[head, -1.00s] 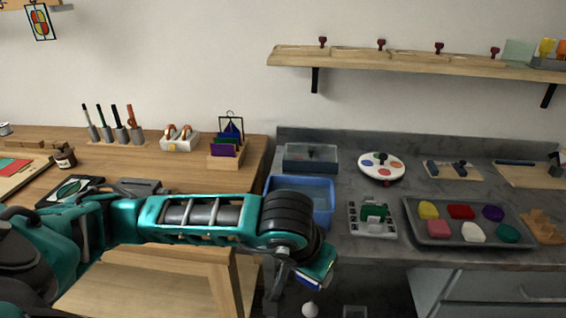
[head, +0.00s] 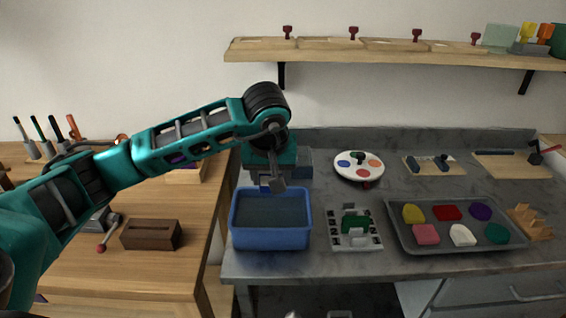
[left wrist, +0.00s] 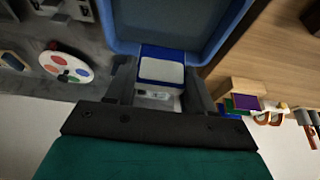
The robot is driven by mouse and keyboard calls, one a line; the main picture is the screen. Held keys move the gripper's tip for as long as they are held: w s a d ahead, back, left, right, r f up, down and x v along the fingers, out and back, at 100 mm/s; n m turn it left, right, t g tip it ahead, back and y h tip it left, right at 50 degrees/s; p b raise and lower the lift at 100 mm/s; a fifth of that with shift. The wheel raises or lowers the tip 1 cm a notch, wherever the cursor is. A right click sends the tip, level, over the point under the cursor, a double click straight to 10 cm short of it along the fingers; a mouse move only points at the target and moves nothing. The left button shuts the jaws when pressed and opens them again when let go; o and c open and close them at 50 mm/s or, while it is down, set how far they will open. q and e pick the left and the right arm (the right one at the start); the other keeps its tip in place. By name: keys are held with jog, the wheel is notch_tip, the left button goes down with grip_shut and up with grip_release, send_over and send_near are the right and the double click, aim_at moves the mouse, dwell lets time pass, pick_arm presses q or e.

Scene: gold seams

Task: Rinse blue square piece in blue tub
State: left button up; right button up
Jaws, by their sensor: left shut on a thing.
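The blue tub (head: 270,238) stands at the left end of the grey counter, and its rim also shows in the left wrist view (left wrist: 122,46). My left gripper (head: 272,186) is above the tub's back edge, pointing down. In the left wrist view its fingers (left wrist: 160,85) are shut on the blue square piece (left wrist: 162,54), which has a pale grey-white face patch. The piece appears above the tub opening; the exact height is hard to tell. In the head view the piece is mostly hidden by the gripper. My right gripper is not in view.
A round palette (head: 359,165) is behind. The wooden bench (head: 180,278) is at left.

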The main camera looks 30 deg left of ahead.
aim_at(270, 192)
pick_arm(q)
jog(key=shift+w+a, duration=0.15)
jog(key=shift+w, duration=0.05)
jog(key=shift+f, duration=0.25)
jog(key=f+b, duration=0.3)
jog(key=f, duration=0.1)
jog(key=shift+s+f+b, duration=0.1)
jog(key=shift+s+b, duration=0.15)
jog(key=shift+b, duration=0.05)
notch_tip(270, 192, down, 6)
jog(key=b, duration=0.4)
jog(key=shift+r, duration=0.25)
jog(key=shift+f+b, duration=0.4)
jog(key=shift+f, duration=0.15)
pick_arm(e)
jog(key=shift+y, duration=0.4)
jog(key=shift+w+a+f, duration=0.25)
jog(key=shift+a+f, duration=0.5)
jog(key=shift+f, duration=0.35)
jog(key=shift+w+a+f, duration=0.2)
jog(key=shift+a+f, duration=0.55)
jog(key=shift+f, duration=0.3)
pick_arm(q)
jog(key=shift+w+d, duration=0.25)
jog(key=shift+d, duration=0.05)
jog(key=shift+w+d, duration=0.15)
jog(key=shift+d, duration=0.05)
jog(key=shift+a, duration=0.15)
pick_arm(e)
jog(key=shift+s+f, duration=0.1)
